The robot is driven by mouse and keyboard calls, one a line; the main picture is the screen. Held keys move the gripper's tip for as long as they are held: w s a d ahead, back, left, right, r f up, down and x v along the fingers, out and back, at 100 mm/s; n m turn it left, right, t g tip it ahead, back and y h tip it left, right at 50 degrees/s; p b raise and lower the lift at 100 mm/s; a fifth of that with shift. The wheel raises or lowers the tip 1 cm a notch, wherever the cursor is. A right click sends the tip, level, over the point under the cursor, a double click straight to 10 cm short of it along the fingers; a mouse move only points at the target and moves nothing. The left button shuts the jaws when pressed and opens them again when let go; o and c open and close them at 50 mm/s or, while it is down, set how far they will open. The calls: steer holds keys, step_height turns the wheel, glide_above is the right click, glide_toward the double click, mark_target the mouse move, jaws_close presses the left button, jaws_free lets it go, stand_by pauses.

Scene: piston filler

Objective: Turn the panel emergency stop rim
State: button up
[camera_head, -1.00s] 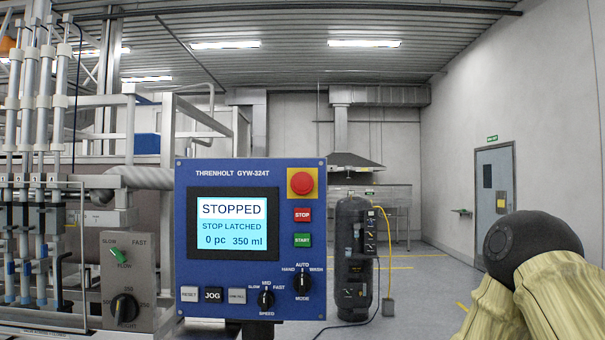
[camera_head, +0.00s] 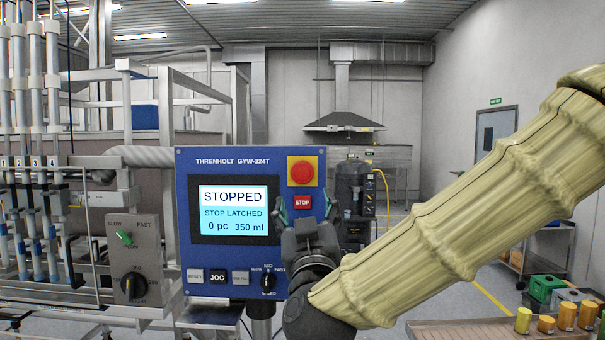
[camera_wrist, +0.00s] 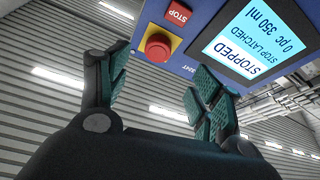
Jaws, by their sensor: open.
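The emergency stop is a red mushroom button (camera_head: 302,171) on a yellow square plate at the top right of the blue control panel (camera_head: 184,185). It also shows in the wrist view (camera_wrist: 157,47), beyond my fingers and apart from them. The panel screen (camera_head: 234,211) reads STOPPED, STOP LATCHED, 0 pc, 350 ml. My gripper (camera_head: 305,207) is open and empty, in front of the panel just below the button. My arm hides the start button and the mode knob.
A red STOP button (camera_head: 303,202) sits just below the emergency stop. A speed knob (camera_head: 268,282) and small buttons line the panel's bottom. A grey box with a flow switch (camera_head: 124,239) stands left.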

mark_target(302, 173)
steer(key=p+x, duration=0.2)
steer(key=x, duration=0.2)
steer(key=r+p+x, duration=0.1)
steer(key=p+x, duration=0.2)
steer(key=x, duration=0.2)
steer(key=shift+s+d+r, duration=0.1)
steer(key=shift+r, duration=0.05)
steer(key=shift+x, duration=0.85)
steer(key=shift+c, duration=0.4)
steer(key=c, duration=1)
